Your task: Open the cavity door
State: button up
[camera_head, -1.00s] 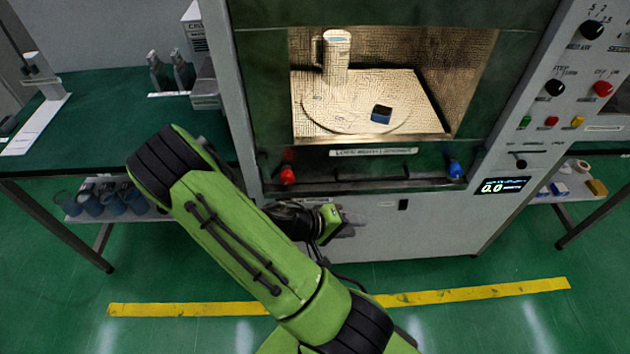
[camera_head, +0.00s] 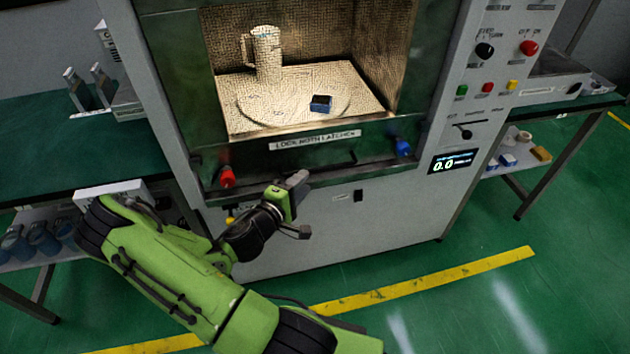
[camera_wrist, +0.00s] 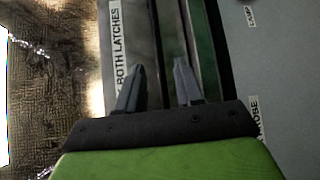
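The cavity door (camera_head: 170,80) is a dark green frame around a window, apparently shut, with the lit cavity showing through. Along its bottom are a label reading "LOCK BOTH LATCHES" (camera_head: 315,140), a red latch knob (camera_head: 227,177) at left and a blue one (camera_head: 403,147) at right. The dark door handle (camera_head: 345,160) is partly hidden by my gripper. My gripper (camera_head: 301,207) is open and empty in front of the door's lower edge. In the wrist view its fingers (camera_wrist: 159,88) are apart, facing the lower door strip; contact cannot be told.
Inside the cavity are a mug (camera_head: 265,52) and a small blue block (camera_head: 320,104) on a round plate. A control panel (camera_head: 500,60) with a display (camera_head: 453,162) is at right. A green bench (camera_head: 60,150) stands at left. Green floor (camera_head: 540,300) lies clear at front right.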

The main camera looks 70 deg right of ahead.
aim_at(314, 171)
jog(key=b+x, duration=0.2)
jog(key=x, duration=0.5)
jog(key=shift+d+r, duration=0.1)
jog(key=shift+d, duration=0.1)
grip_shut()
